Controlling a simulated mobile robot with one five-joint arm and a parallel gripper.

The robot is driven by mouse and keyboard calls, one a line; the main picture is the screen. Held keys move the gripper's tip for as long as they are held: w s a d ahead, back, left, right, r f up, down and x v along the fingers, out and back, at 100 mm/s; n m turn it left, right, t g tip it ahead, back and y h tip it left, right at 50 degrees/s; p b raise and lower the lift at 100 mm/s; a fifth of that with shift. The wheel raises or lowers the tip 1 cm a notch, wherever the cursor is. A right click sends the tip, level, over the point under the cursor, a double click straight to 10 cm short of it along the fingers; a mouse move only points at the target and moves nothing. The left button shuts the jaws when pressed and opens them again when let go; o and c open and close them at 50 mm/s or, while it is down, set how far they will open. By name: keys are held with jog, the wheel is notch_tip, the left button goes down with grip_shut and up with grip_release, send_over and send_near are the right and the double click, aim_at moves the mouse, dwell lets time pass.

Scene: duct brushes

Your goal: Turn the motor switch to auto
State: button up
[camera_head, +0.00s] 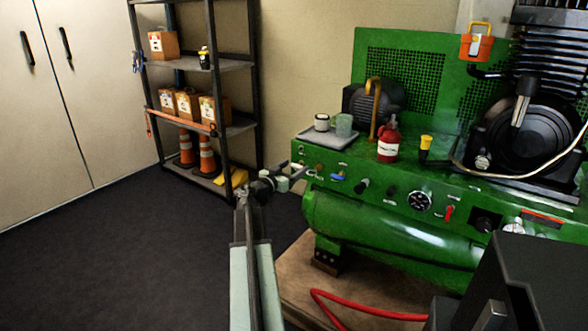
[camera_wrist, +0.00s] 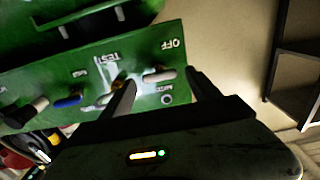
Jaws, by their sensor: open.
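The green compressor's control panel (camera_head: 405,198) faces my arm, and its left end is by my gripper (camera_head: 302,172). The wrist view shows the panel upside down. There my gripper (camera_wrist: 160,76) is open, with one dark finger on each side of a pale switch lever (camera_wrist: 160,76) near the OFF label (camera_wrist: 172,43). I cannot tell whether either finger touches it. A second brass-based switch (camera_wrist: 117,85) is near the TEST label (camera_wrist: 108,57), partly behind the left finger. A blue lever (camera_wrist: 68,101) is beside it.
A tray (camera_head: 325,141) with a cup and a jar, a red bottle (camera_head: 388,142) and a yellow-topped item (camera_head: 425,145) stand on the compressor. A black knob (camera_head: 361,187) and a gauge (camera_head: 419,201) sit farther right. A shelf (camera_head: 240,125) stands behind; the left floor is clear.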

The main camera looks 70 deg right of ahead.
jog(key=shift+d, duration=0.1)
jog(key=c, duration=1.2)
jog(key=shift+s+d, duration=0.1)
jog(key=shift+c, duration=0.9)
